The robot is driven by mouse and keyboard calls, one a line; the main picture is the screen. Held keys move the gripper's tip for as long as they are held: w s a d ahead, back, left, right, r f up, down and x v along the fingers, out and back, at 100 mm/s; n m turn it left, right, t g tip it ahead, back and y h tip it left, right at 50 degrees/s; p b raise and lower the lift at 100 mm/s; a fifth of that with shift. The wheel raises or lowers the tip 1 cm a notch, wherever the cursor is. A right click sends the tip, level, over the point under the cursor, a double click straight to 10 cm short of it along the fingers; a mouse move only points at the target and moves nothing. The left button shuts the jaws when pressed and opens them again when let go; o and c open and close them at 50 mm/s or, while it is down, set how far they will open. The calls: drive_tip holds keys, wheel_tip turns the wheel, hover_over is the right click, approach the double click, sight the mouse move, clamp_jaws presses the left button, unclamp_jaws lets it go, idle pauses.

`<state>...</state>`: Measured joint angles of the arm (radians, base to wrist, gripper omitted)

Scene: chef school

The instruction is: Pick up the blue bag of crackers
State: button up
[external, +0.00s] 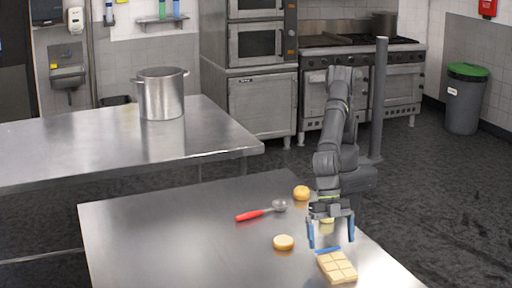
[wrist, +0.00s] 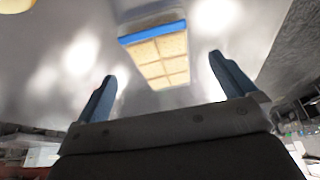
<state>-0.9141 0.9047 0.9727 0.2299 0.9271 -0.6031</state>
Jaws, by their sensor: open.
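The bag of crackers (external: 338,267) lies flat near the front right edge of the steel table; it shows pale square crackers and a blue strip along one end. In the wrist view the bag (wrist: 160,56) is at the top centre, with its blue strip toward the upper side. My gripper (external: 331,243) hangs above the table just behind the bag, with its blue fingers spread and nothing between them. In the wrist view my gripper (wrist: 163,82) is open, its fingertips on either side below the bag and apart from it.
A red-handled scoop (external: 262,211) lies left of my gripper on the steel table (external: 165,235). One bun (external: 283,242) lies left of the bag, another bun (external: 301,192) farther back. A yellowish item (external: 327,220) is partly hidden behind my gripper. The table's left part is clear.

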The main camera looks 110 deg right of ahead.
sight(333, 257)
drive_tip(key=x, duration=0.5)
drive_tip(key=shift+r, duration=0.1)
drive_tip(key=c, duration=1)
drive_tip(key=shift+c, duration=0.2)
